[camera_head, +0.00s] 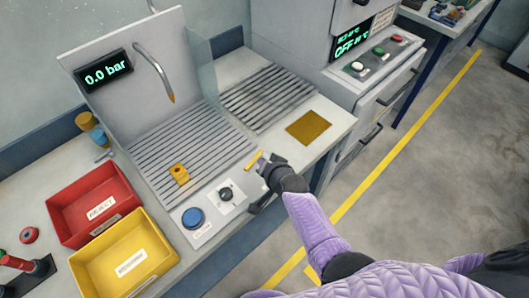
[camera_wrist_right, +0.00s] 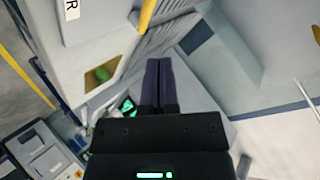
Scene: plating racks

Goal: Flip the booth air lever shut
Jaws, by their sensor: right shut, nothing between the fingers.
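A yellow lever (camera_head: 253,160) stands at the booth's front edge, to the right of the black knob. The yellow bar at the top of the right wrist view (camera_wrist_right: 147,14) looks like the same lever. It rises beside a white label ending in R. My right gripper (camera_head: 264,163) is close to the lever on its right; I cannot tell if they touch. In the wrist view its two dark fingers (camera_wrist_right: 158,85) are together with nothing between them. My left gripper is not in view.
A blue button (camera_head: 193,217) and black knob (camera_head: 226,194) sit on the front panels. A yellow block (camera_head: 179,174) lies on the slatted grate (camera_head: 200,140). Red (camera_head: 75,192) and yellow (camera_head: 98,240) bins stand left. A curved nozzle (camera_head: 153,65) hangs above the grate.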

